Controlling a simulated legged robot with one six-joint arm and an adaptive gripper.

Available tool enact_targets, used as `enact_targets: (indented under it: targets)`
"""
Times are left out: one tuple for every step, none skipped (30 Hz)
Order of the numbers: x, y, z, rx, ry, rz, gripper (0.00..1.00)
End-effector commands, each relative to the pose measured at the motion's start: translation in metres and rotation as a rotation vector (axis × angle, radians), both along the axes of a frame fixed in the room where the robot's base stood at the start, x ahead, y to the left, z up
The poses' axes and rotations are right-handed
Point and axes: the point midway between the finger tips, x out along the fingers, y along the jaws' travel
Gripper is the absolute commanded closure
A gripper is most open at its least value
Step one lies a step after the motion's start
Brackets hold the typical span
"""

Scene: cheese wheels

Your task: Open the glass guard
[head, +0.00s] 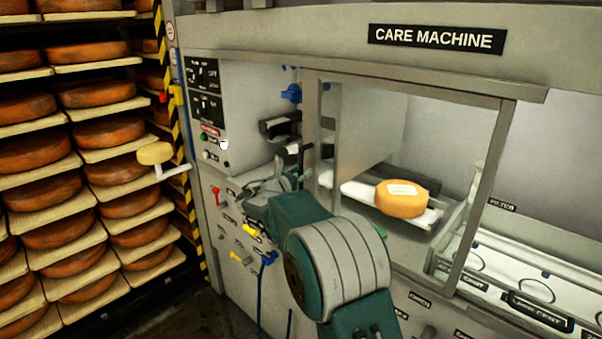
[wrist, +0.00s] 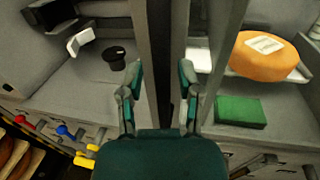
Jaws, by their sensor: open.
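The glass guard (head: 484,190) is a clear pane in a grey metal frame on the front of the care machine. Through it I see an orange cheese wheel (head: 403,198) with a white label, on a pale support. My gripper (head: 290,172) is near the guard's left edge in the head view. In the wrist view my gripper (wrist: 160,77) is open, its two teal fingers on either side of a dark upright bar (wrist: 160,45) of the frame. I cannot tell whether the fingers touch it. The cheese wheel also shows in the wrist view (wrist: 266,60), right of the bar.
A control panel (head: 207,105) with knobs and levers is left of the guard. A crank with a yellow knob (head: 155,153) sticks out farther left. Shelves of cheese wheels (head: 75,140) fill the left side. A green block (wrist: 240,111) lies below the cheese.

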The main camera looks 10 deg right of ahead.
Motion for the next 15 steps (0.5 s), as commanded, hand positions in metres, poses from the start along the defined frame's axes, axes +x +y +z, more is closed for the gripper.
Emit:
enact_targets:
  targets:
    - [0.0,0.0,0.0,0.0,0.0,-0.001,0.46]
    - [0.0,-0.001,0.0,0.0,0.0,-0.001,0.46]
    - [0.0,-0.001,0.0,0.0,0.0,-0.002,0.46]
    - [0.0,-0.001,0.0,0.0,0.0,-0.002,0.46]
    - [0.0,-0.001,0.0,0.0,0.0,-0.002,0.46]
    - [0.0,-0.001,0.0,0.0,0.0,-0.002,0.46]
    - [0.0,-0.001,0.0,0.0,0.0,-0.002,0.46]
    - [0.0,-0.001,0.0,0.0,0.0,-0.002,0.46]
    - [0.0,-0.001,0.0,0.0,0.0,-0.002,0.46]
    - [-0.001,0.0,0.0,0.0,0.0,-0.002,0.46]
    - [-0.002,0.001,0.0,0.0,0.0,-0.002,0.46]
    - [-0.005,0.004,0.001,0.001,-0.001,-0.001,0.46]
    - [-0.007,0.006,0.001,0.001,-0.001,-0.001,0.46]
    - [-0.01,0.009,0.001,0.0,0.0,0.0,0.46]
    - [-0.015,0.014,0.001,-0.001,0.001,0.001,0.46]
